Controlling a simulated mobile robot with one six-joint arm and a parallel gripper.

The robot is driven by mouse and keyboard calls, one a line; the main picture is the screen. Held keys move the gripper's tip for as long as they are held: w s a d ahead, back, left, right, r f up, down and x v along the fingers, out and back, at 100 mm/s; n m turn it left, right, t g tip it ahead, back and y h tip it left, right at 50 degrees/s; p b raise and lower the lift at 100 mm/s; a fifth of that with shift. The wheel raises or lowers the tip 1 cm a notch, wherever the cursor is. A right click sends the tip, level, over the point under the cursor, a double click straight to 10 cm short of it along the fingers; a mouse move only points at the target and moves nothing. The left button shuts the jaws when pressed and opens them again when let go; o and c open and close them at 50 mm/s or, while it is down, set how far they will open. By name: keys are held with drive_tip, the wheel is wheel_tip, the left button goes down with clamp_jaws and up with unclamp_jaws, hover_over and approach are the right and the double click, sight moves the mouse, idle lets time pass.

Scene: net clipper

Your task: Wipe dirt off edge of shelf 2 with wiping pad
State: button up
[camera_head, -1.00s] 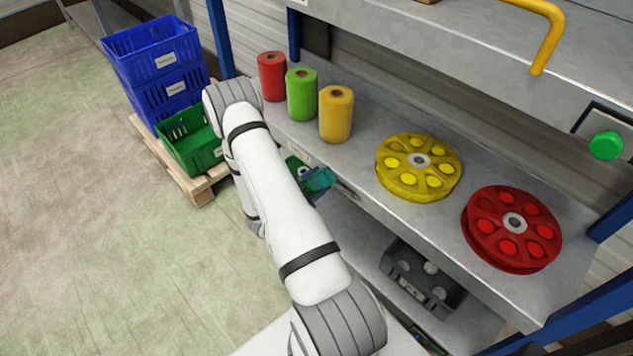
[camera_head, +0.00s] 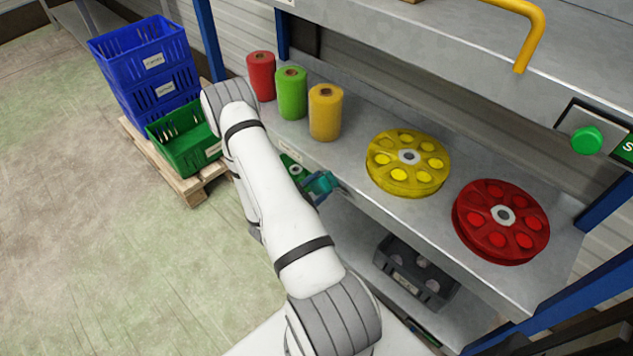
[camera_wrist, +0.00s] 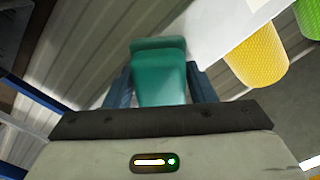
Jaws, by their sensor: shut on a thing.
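My gripper (camera_wrist: 160,85) is shut on a teal wiping pad (camera_wrist: 160,70), which sits between its two dark fingers in the wrist view. In the head view the pad (camera_head: 319,186) shows beside the front edge of the grey shelf (camera_head: 350,190) that carries the spools and reels. My white arm hides part of the gripper and of that edge there. I cannot tell whether the pad touches the edge. No dirt can be made out on the visible part of the edge.
Red (camera_head: 261,77), green (camera_head: 291,93) and yellow (camera_head: 325,113) spools stand on the shelf. A yellow reel (camera_head: 408,163) and a red reel (camera_head: 501,222) lie to their right. A black crate (camera_head: 417,272) sits on the shelf below. Blue crates (camera_head: 150,75) and a green crate (camera_head: 184,140) stand at left.

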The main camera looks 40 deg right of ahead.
sight(344, 192)
drive_tip(key=shift+s+d+p, duration=0.15)
drive_tip(key=shift+s+p, duration=0.05)
drive_tip(key=shift+s, duration=0.6)
drive_tip(key=shift+s+d+p, duration=0.1)
drive_tip(key=shift+s+p, duration=0.05)
drive_tip(key=shift+s, duration=0.65)
drive_tip(key=shift+s+d+p, duration=0.15)
drive_tip(key=shift+s+p, duration=0.15)
drive_tip(key=shift+s, duration=1.5)
drive_tip(key=shift+s+d+p, duration=0.1)
drive_tip(key=shift+s+p, duration=0.15)
drive_tip(key=shift+s, duration=1.5)
drive_tip(key=shift+w, duration=0.1)
drive_tip(key=shift+w+a, duration=0.15)
drive_tip(key=shift+w, duration=0.75)
drive_tip(key=shift+w+a, duration=0.1)
drive_tip(key=shift+w, duration=0.75)
drive_tip(key=w, duration=1)
drive_tip(key=shift+w+a, duration=0.2)
drive_tip(key=shift+w, duration=0.05)
drive_tip(key=shift+a, duration=0.1)
drive_tip(key=shift+s+a, duration=0.15)
drive_tip(key=shift+a, duration=1.3)
drive_tip(key=shift+s+a, duration=0.15)
drive_tip(key=shift+a, duration=1.3)
